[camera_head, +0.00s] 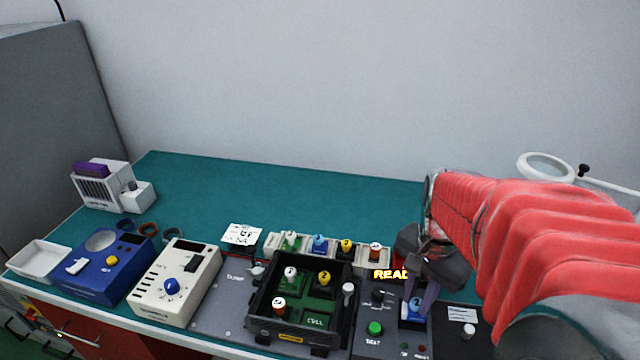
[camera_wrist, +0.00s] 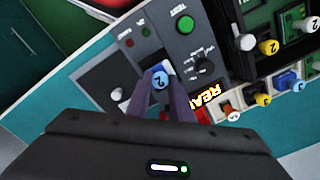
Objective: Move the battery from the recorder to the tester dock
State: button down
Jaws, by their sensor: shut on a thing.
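My gripper (camera_head: 424,298) is shut on a blue-topped piece marked 2 (camera_head: 413,313), at the right part of a dark panel with a green button. In the wrist view, its purple fingers (camera_wrist: 160,90) stand either side of the blue top (camera_wrist: 160,81). I cannot tell whether this piece is the battery or whether it is fully seated. The panel looks like the tester (camera_head: 372,342), with a dial and a lit READ sign (camera_head: 391,274). No unit is readable as the recorder. An open black tray (camera_head: 254,311) holds white, yellow and orange numbered pieces.
A rack (camera_head: 275,241) of coloured pieces stands behind the tray. A white lever (camera_head: 348,290) rises at the tray's right and a white knob (camera_head: 468,330) right of the gripper. Cream (camera_head: 157,290) and blue (camera_head: 93,273) devices stand left. The green bench (camera_head: 290,190) is clear behind.

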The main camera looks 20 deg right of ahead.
jog(key=shift+f, duration=0.35)
dwell(0.8)
jog(key=c, duration=1.5)
grip_release()
jog(key=shift+r, duration=0.1)
jog(key=shift+w+r, duration=0.1)
jog(key=shift+r, duration=2.3)
jog(key=shift+r, duration=0.1)
jog(key=shift+r, duration=1.95)
